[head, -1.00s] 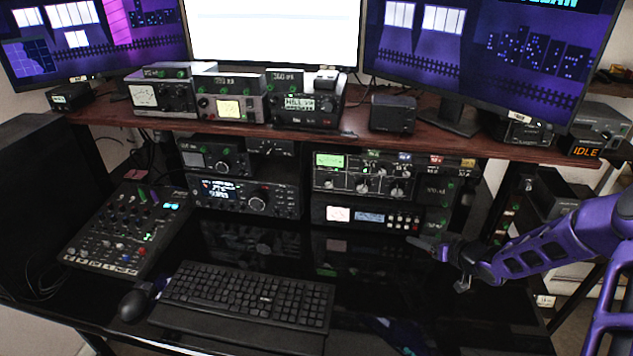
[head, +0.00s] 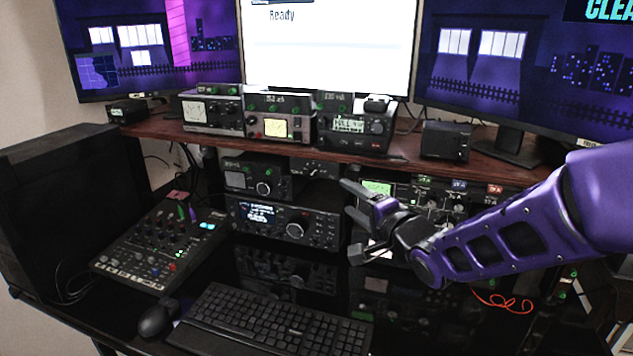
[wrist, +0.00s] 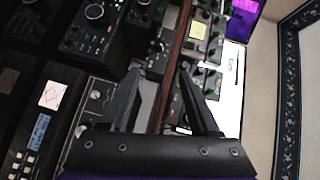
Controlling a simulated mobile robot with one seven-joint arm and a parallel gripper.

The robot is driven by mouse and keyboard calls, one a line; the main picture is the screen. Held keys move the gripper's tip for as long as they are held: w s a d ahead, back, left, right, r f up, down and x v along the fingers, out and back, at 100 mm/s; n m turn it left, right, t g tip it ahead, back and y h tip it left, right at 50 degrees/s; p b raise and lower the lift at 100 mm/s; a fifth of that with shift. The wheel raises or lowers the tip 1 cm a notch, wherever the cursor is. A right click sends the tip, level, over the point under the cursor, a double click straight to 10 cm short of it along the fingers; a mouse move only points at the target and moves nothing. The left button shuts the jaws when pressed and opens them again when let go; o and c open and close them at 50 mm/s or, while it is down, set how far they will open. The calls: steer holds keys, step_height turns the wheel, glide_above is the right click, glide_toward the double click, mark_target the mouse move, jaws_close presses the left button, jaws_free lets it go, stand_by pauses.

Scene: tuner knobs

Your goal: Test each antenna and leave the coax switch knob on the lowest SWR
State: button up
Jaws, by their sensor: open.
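A small dark box with a knob (head: 315,168) sits under the shelf, right of a small radio; it may be the coax switch, but its labels are unreadable. In the wrist view this box (wrist: 155,62) lies beyond and between my fingertips. My gripper (head: 350,198) is open and empty, right of and in front of the box, apart from it. A lit cross-needle style meter (head: 275,127) stands on the shelf; its reading is too small to tell. The large tuner unit with a green display (head: 378,187) is partly hidden by my gripper.
The wooden shelf edge (head: 290,153) runs just above the box. A radio with a blue display (head: 283,225) sits below. The centre monitor (head: 325,50) reads "Ready". A mixer (head: 150,245), keyboard (head: 270,325) and mouse (head: 157,318) occupy the desk. A red cable (head: 503,302) lies at right.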

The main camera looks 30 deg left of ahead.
mark_target(314, 175)
steer(key=b+x, duration=0.1)
steer(key=x, duration=1.5)
steer(key=shift+a+f, duration=0.1)
steer(key=shift+f, duration=0.05)
jaws_close()
